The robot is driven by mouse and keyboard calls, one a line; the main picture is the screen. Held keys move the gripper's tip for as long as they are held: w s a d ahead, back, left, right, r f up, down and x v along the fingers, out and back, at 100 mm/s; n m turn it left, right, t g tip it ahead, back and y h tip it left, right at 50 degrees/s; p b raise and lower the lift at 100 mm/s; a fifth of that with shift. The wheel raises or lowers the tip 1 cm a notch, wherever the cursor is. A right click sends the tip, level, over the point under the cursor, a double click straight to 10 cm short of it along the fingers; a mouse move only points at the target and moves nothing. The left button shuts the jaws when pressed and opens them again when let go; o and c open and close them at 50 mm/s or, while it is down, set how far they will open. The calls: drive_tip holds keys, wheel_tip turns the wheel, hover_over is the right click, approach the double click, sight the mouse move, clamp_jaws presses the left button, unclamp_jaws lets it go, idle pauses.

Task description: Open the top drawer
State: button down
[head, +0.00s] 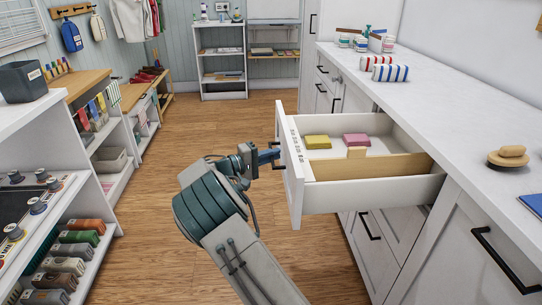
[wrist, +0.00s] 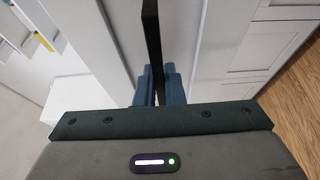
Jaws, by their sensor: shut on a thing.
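The top drawer (head: 370,190) is white and stands well out from the white cabinet under the counter on the right in the head view. A wooden divider (head: 375,166) runs across it, with a yellow block (head: 318,142) and a pink block (head: 356,140) behind the divider. My gripper (head: 268,157) is at the drawer's front panel, shut on its dark handle. In the wrist view the black bar handle (wrist: 152,50) passes between the blue fingers of my gripper (wrist: 159,88). The gripped part of the handle is partly hidden by the fingers.
Below the drawer are closed fronts with a black handle (head: 369,226). White shelves (head: 75,215) stand at the left. The wood floor (head: 205,130) between is clear.

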drive_tip(key=c, duration=1.5)
unclamp_jaws()
drive_tip(key=shift+a, duration=0.1)
drive_tip(key=p+v, duration=0.1)
drive_tip(key=v, duration=1.2)
drive_tip(key=shift+s+a, duration=0.2)
drive_tip(key=shift+a, duration=0.2)
